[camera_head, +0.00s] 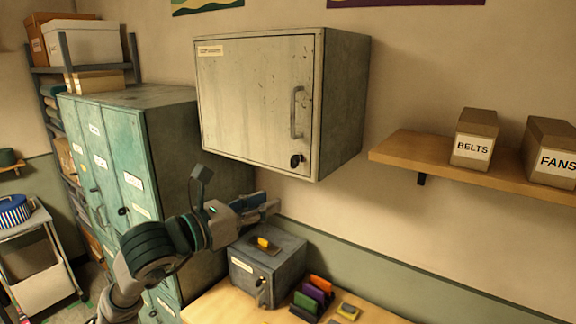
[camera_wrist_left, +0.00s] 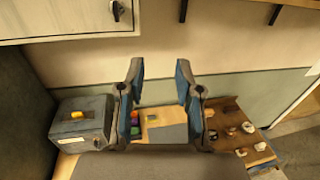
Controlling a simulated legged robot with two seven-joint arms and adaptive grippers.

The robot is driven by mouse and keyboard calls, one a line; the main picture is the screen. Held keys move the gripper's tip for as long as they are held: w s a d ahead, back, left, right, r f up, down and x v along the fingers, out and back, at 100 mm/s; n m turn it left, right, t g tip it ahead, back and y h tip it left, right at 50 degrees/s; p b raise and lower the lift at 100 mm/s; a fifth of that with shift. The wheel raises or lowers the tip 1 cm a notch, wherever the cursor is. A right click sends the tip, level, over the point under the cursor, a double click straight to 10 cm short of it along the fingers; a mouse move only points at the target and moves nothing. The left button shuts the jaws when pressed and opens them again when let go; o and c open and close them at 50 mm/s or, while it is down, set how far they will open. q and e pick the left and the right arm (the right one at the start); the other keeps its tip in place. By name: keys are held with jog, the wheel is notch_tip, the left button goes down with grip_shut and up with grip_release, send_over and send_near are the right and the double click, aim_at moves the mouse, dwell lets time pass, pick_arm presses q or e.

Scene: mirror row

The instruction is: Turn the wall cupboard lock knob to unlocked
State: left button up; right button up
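The wall cupboard (camera_head: 255,95) hangs on the wall with its pale door shut. Its black lock knob (camera_head: 296,161) sits at the door's lower right, below a grey handle (camera_head: 296,112). The knob also shows at the top left of the left wrist view (camera_wrist_left: 117,10). I cannot tell its exact setting. My left gripper (camera_head: 268,207) is below the cupboard, apart from the knob. In the left wrist view its two blue-padded fingers (camera_wrist_left: 160,85) are spread apart with nothing between them. My right gripper is in neither view.
A grey box (camera_head: 270,265) with a yellow item on top stands on the wooden table (camera_head: 215,300). Coloured items (camera_head: 315,293) lie beside it. Green lockers (camera_head: 110,150) stand left. A shelf (camera_head: 500,175) with boxes is right. The wall below the cupboard is clear.

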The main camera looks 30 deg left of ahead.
aim_at(291, 163)
pick_arm(q)
jog(key=s+a+r+n+y, duration=0.2)
jog(key=a+y, duration=0.1)
jog(key=a, duration=0.2)
jog(key=w+d+p, duration=0.1)
jog(key=w+p, duration=0.4)
jog(key=w, duration=1.2)
jog(key=shift+w+d+t+y, duration=0.25)
jog(key=shift+d+t+y, duration=0.1)
jog(key=shift+t+y, duration=0.05)
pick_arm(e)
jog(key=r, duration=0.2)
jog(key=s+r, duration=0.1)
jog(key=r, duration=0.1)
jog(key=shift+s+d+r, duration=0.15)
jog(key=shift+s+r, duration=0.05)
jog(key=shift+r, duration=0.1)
pick_arm(q)
jog(key=shift+r, duration=0.1)
grip_shut()
